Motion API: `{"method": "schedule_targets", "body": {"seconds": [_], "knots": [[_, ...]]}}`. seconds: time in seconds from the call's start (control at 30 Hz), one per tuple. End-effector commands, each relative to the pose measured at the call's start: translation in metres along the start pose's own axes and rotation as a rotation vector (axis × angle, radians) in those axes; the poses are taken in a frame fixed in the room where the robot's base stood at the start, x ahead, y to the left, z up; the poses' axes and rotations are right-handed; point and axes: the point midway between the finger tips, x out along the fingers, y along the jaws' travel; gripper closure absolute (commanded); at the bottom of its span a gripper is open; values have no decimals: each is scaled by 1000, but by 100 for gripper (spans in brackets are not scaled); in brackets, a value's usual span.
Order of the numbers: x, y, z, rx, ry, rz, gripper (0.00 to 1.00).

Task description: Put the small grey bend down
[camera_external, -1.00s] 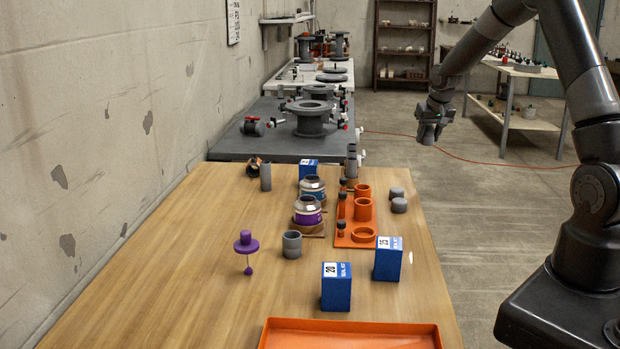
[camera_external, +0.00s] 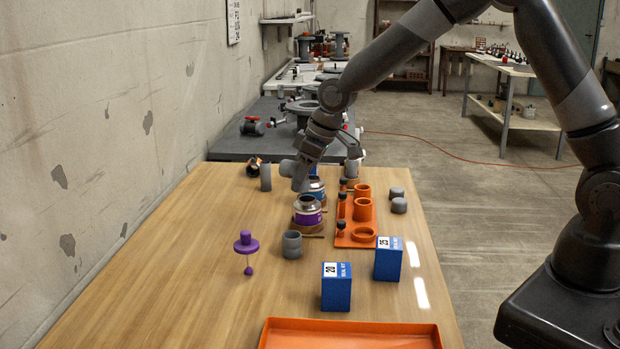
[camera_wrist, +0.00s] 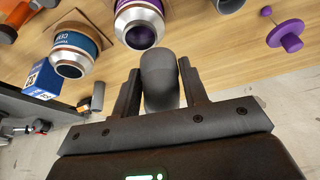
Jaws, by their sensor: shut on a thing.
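My gripper (camera_external: 302,170) is over the far part of the wooden table, above and just behind the two cans. In the wrist view my gripper (camera_wrist: 160,78) is shut on the small grey bend (camera_wrist: 160,85), with one finger along each side of it. Only its rounded outer side shows there. In the external view a grey end (camera_external: 287,168) sticks out left of my gripper and seems to be the bend. It appears held above the wooden table (camera_external: 180,250), apart from the wood.
A purple-banded can (camera_external: 307,212) and a blue-banded can (camera_wrist: 75,50) stand close by. A grey socket (camera_external: 292,245) and blue boxes (camera_external: 337,290) stand nearer.

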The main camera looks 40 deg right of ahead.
Motion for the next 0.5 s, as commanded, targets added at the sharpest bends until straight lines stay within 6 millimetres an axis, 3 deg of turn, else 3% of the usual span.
{"method": "schedule_targets", "body": {"seconds": [0.03,0.2,0.33,0.5], "knots": [[2,-31,-4,-60,1,-25,82],[2,-114,-10,-226,5,-93,82],[1,-160,-8,-317,8,-130,82],[-1,-190,-6,-379,11,-154,82]]}}
